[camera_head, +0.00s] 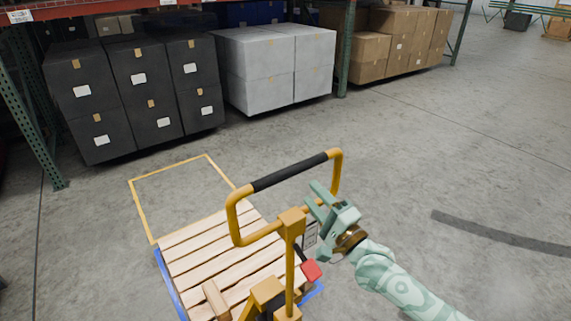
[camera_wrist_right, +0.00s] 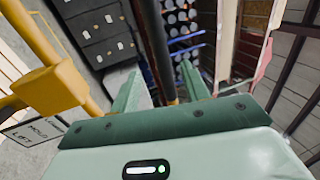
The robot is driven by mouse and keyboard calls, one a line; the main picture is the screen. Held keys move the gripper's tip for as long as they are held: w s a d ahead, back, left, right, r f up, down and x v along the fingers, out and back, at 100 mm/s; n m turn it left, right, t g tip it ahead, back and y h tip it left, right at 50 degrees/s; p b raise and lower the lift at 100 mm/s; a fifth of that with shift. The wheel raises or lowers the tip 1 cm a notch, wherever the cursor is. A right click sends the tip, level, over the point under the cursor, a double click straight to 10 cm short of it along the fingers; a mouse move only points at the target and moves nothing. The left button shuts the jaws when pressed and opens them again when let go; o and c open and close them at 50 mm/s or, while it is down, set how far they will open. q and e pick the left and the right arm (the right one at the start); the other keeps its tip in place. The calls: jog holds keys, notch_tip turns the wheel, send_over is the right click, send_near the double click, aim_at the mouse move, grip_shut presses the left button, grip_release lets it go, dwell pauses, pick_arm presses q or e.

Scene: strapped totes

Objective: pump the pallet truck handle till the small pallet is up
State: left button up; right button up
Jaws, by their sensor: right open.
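The pallet truck handle is a yellow loop with a black grip bar (camera_head: 290,171) across its top, standing tilted above the truck. My right gripper (camera_head: 316,201) is open and empty beside the loop's lower right part, near the yellow stem (camera_head: 290,260). In the right wrist view the open fingers (camera_wrist_right: 160,88) point towards the black bar (camera_wrist_right: 152,35), which appears lined up with the gap. I cannot tell whether they touch it. The small wooden pallet (camera_head: 205,262) is behind the handle, with blue edges; its height off the floor is unclear. My left gripper is not in view.
A red knob (camera_head: 312,271) sits low beside the stem. A yellow floor outline (camera_head: 140,208) lies beyond the pallet. Black boxes (camera_head: 137,75), light grey boxes (camera_head: 270,60) and brown cartons (camera_head: 395,45) stand at the rack.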

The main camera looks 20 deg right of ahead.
jog(key=x, duration=1.1)
jog(key=shift+w+a+b, duration=0.15)
jog(key=shift+a+b, duration=0.05)
jog(key=shift+b, duration=0.15)
grip_shut()
